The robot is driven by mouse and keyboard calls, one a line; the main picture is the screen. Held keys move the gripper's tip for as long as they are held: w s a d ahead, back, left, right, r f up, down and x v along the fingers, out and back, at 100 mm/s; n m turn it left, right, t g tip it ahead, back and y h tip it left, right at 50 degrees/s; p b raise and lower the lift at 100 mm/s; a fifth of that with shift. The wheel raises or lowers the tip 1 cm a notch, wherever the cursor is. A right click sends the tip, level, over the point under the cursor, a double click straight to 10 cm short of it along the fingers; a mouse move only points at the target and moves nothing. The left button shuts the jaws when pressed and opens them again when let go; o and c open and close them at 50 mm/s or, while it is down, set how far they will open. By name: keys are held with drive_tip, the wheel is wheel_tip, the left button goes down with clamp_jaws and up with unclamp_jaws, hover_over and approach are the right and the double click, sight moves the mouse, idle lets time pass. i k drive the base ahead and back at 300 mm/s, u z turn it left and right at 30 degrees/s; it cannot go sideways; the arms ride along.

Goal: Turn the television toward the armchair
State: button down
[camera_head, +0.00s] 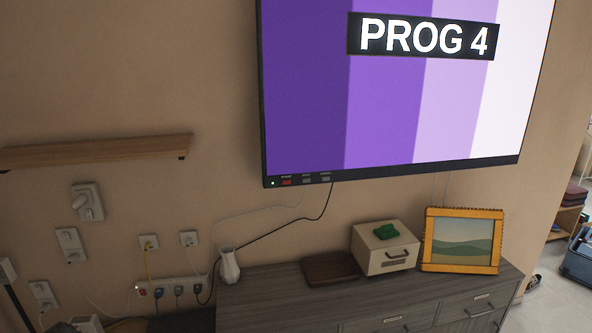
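The television (400,110) fills the upper right of the head view, set against the wall above a grey dresser. It is on, with purple stripes fading to white and a black label reading "PROG 4". Small buttons (305,180), one red, sit at its lower left edge. Its top is cut off by the frame. Its mount is hidden behind it. No armchair is in view. My gripper is not in view.
The grey dresser (300,305) holds a white vase (229,266), a brown flat case (330,268), a cream box (385,248) with a green item, and a framed picture (462,240). Cables run from the television to wall sockets. A wooden shelf (95,152) is at left.

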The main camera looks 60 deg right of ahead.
sight(349, 90)
drive_tip(key=z, duration=2.35)
